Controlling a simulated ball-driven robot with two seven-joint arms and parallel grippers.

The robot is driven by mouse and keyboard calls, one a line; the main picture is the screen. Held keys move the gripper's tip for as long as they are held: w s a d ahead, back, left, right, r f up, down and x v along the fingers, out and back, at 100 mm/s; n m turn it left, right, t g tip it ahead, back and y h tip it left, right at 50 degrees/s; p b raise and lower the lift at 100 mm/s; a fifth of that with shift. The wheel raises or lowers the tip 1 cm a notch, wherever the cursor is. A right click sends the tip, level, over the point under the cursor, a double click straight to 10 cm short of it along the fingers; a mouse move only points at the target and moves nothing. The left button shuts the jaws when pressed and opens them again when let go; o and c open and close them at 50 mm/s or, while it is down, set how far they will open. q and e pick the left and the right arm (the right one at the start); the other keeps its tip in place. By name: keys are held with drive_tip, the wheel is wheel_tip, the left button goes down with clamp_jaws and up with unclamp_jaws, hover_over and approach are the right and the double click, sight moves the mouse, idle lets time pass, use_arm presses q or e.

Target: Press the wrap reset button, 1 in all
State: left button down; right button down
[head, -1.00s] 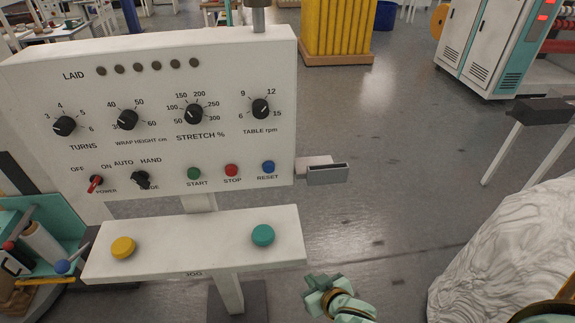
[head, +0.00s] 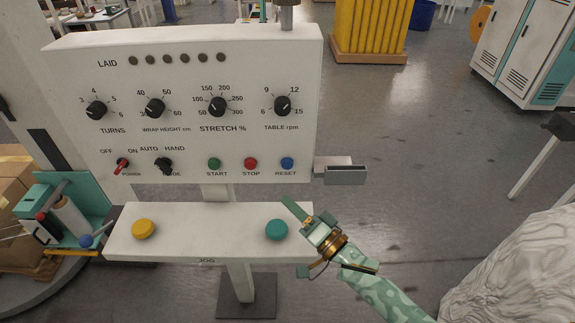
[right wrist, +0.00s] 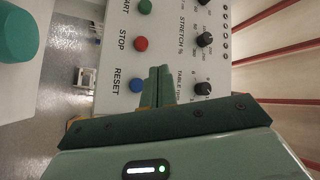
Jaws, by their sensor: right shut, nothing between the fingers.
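The blue RESET button (head: 287,163) sits at the lower right of the white control panel (head: 190,60), right of the red STOP button (head: 250,163) and the green START button (head: 214,163). My right gripper (head: 287,201) is shut and empty, in front of the panel and below the RESET button in the head view. In the right wrist view the shut fingers (right wrist: 157,80) point toward the panel, beside the RESET button (right wrist: 137,87). A gap between the fingertips and the panel cannot be judged there. My left gripper is out of view.
A white shelf (head: 205,240) below the panel carries a yellow button (head: 144,229) and a teal button (head: 276,229), the latter close to my right gripper. A grey box (head: 345,175) juts from the panel's right side. A white wrapped load (head: 520,270) stands at lower right.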

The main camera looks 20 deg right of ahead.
drive_tip(key=shift+d, duration=0.1)
drive_tip(key=b, duration=0.3)
approach(283, 164)
drive_tip(key=shift+w+a+r, duration=0.3)
drive_tip(key=shift+w+a, duration=0.6)
drive_tip(key=shift+w, duration=0.1)
drive_tip(key=shift+w+a+r, duration=0.3)
drive_tip(key=shift+w+a, duration=0.6)
drive_tip(key=shift+w, duration=0.05)
idle(0.5)
drive_tip(key=shift+w+d, duration=0.15)
drive_tip(key=shift+w, duration=0.25)
drive_tip(key=shift+w+d, duration=0.15)
drive_tip(key=shift+w, duration=0.4)
idle(0.6)
idle(0.3)
drive_tip(key=shift+s+a+p, duration=0.25)
drive_tip(key=shift+s+p, duration=0.25)
drive_tip(key=shift+s, duration=0.45)
